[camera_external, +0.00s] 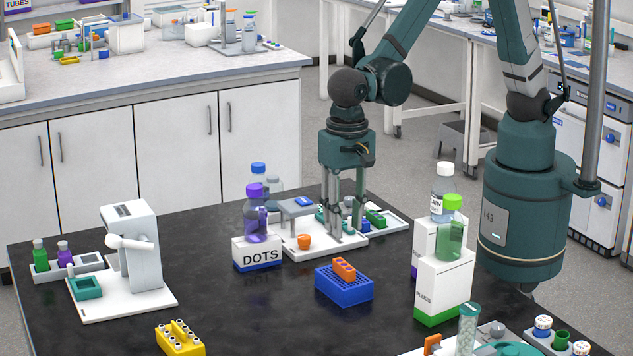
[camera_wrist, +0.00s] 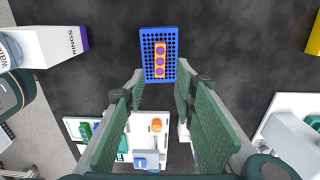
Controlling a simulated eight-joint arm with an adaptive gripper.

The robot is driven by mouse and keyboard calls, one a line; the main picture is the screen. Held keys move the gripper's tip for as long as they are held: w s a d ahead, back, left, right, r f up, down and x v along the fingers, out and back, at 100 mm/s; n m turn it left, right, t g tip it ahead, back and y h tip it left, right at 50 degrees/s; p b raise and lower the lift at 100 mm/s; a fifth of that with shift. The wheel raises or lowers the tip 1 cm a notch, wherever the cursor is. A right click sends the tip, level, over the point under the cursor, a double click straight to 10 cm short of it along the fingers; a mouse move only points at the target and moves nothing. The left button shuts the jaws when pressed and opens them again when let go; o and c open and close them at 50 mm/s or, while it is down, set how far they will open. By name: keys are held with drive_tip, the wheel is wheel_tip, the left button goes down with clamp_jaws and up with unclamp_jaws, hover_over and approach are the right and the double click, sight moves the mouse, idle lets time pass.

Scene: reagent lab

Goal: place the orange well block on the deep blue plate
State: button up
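The orange well block (camera_external: 344,269) lies on top of the deep blue plate (camera_external: 344,290), near the middle of the black table. In the wrist view the orange block (camera_wrist: 160,61) shows a row of purple round wells and sits within the outline of the blue plate (camera_wrist: 147,55), whose top is covered in holes. My gripper (camera_external: 347,232) is open and empty, fingers pointing down behind the plate, above the white tray area. In the wrist view its two fingers are spread wide apart, with the block beyond the tips and nothing between them.
A white tray (camera_external: 320,250) with an orange cup (camera_external: 304,241) stands behind the plate. The DOTS box (camera_external: 257,253) with a purple bottle is to the left, and a white box (camera_external: 445,288) with bottles is to the right. A yellow block (camera_external: 180,340) lies front left. Bare table surrounds the plate's front.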

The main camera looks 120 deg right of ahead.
drive_tip(key=shift+r, duration=1.15)
drive_tip(key=s+d+r+n+t, duration=0.3)
drive_tip(key=s+d+r+n, duration=0.55)
drive_tip(key=s+r, duration=0.5)
drive_tip(key=s+d+r+n+t, duration=0.1)
drive_tip(key=s+d+n, duration=0.3)
drive_tip(key=s, duration=0.4)
drive_tip(key=s+d+r+n+t, duration=0.2)
drive_tip(key=s+d+n+t, duration=0.1)
drive_tip(key=s, duration=0.4)
drive_tip(key=shift+s+d+r+n, duration=0.35)
drive_tip(key=shift+d+n, duration=0.15)
drive_tip(key=shift+n, duration=0.75)
drive_tip(key=shift+f, duration=0.1)
